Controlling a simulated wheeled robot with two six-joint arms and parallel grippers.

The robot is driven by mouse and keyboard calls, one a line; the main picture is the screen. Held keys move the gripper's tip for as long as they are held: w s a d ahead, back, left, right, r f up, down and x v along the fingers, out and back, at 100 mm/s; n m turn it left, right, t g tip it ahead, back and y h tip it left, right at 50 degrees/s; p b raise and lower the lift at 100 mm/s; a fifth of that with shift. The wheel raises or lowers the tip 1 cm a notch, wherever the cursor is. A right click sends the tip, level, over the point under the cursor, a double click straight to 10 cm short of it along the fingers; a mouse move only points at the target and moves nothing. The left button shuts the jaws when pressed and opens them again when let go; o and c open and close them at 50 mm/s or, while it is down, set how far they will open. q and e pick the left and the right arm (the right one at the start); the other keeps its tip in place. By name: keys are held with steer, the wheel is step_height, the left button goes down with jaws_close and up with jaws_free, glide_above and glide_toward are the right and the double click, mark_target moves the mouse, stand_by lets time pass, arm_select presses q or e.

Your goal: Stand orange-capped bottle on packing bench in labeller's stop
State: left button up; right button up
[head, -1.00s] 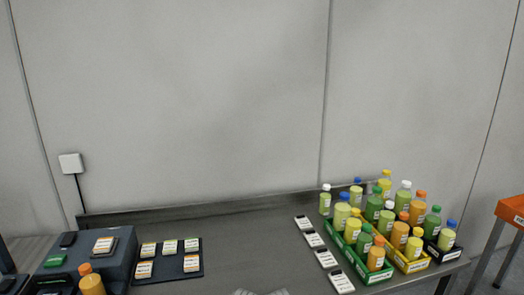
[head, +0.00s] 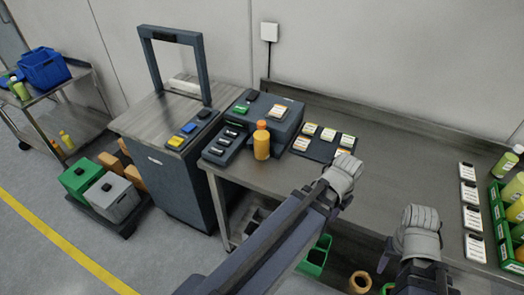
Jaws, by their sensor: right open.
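An orange bottle with an orange cap (head: 261,141) stands upright at the front of the steel bench (head: 390,160), right by the dark labeller-like machine (head: 285,120). Whether it sits in a stop or just in front of the machine I cannot tell. My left gripper (head: 345,165) is over the bench, right of the bottle and apart from it; its jaw state is unclear. My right gripper (head: 420,218) is open and empty over the bench's front part, left of the white label cards. Neither gripper touches the bottle.
Label cards lie on a dark mat (head: 318,153) right of the machine, and more cards (head: 470,210) lie further right. Green crates of bottles (head: 495,215) stand at the right edge. A dark cabinet with a frame (head: 175,160) stands left. The bench between is clear.

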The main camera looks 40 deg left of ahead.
arm_select(q)
steer(key=a+r+n+p, duration=0.1)
steer(key=a, duration=0.5)
steer(key=w+a+r+n+t+p, duration=0.1)
steer(key=a+r, duration=0.1)
steer(key=a, duration=0.4)
steer(key=w+a+r+n+p, duration=0.1)
steer(key=a, duration=0.4)
steer(key=shift+a+r+t, duration=0.3)
steer(key=shift+a+r, duration=0.05)
steer(key=shift+a, duration=0.05)
jaws_close()
steer(key=n+t+p, duration=0.1)
steer(key=n+p, duration=0.1)
steer(key=p, duration=0.1)
glide_toward(255, 170)
steer(key=v, duration=0.4)
steer(key=shift+d+f+y, duration=0.25)
steer(key=shift+d+y, duration=0.05)
steer(key=shift+y, duration=0.1)
steer(key=shift+f+b, duration=0.1)
steer(key=shift+b, duration=0.25)
